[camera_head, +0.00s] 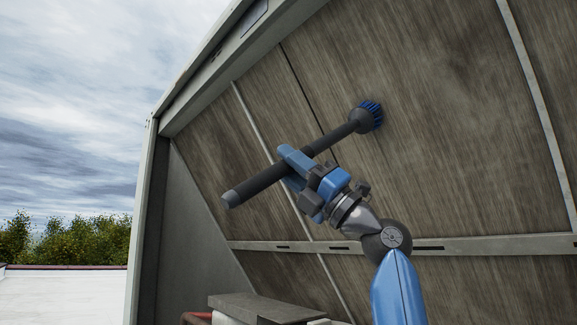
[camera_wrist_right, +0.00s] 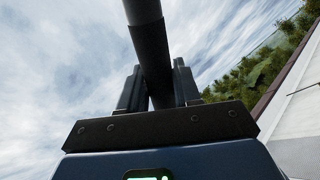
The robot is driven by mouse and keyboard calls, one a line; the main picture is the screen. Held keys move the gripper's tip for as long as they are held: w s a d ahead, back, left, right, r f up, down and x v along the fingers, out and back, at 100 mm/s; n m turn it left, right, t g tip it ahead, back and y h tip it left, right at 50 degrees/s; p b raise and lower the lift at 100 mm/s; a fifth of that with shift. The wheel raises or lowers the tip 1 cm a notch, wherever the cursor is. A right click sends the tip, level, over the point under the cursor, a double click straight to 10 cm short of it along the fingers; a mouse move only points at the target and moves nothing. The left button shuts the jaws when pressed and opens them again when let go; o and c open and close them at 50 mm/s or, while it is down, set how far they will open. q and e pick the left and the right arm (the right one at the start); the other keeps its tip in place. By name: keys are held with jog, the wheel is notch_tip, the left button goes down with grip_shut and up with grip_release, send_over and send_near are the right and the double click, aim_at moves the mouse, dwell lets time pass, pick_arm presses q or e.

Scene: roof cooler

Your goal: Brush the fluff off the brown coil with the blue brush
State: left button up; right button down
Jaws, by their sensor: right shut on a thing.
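The brown coil (camera_head: 420,110) is a large, slanted, finely ribbed panel that fills most of the head view. The blue brush (camera_head: 370,116) has a dark handle and a round head with blue bristles. My right gripper (camera_head: 291,166) is shut on the handle (camera_head: 258,184) near its middle. The bristles are at or close to the coil's upper middle; I cannot tell if they touch. In the right wrist view the dark handle (camera_wrist_right: 154,60) runs up between the two fingers (camera_wrist_right: 158,88). I cannot make out separate fluff on the coil. My left gripper is out of view.
A metal frame (camera_head: 141,220) edges the coil at left. A horizontal rail (camera_head: 470,245) crosses its lower part, and thin strips (camera_head: 536,90) run down it. A grey box-like part (camera_head: 262,307) and a red pipe (camera_head: 196,318) sit low. White roof (camera_head: 60,296) lies open at left.

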jog(key=s+d+b, duration=0.3)
jog(key=s+d, duration=0.2)
jog(key=s, duration=0.2)
jog(key=shift+s+d, duration=0.2)
jog(key=shift+d, duration=0.2)
dwell(0.5)
dwell(0.3)
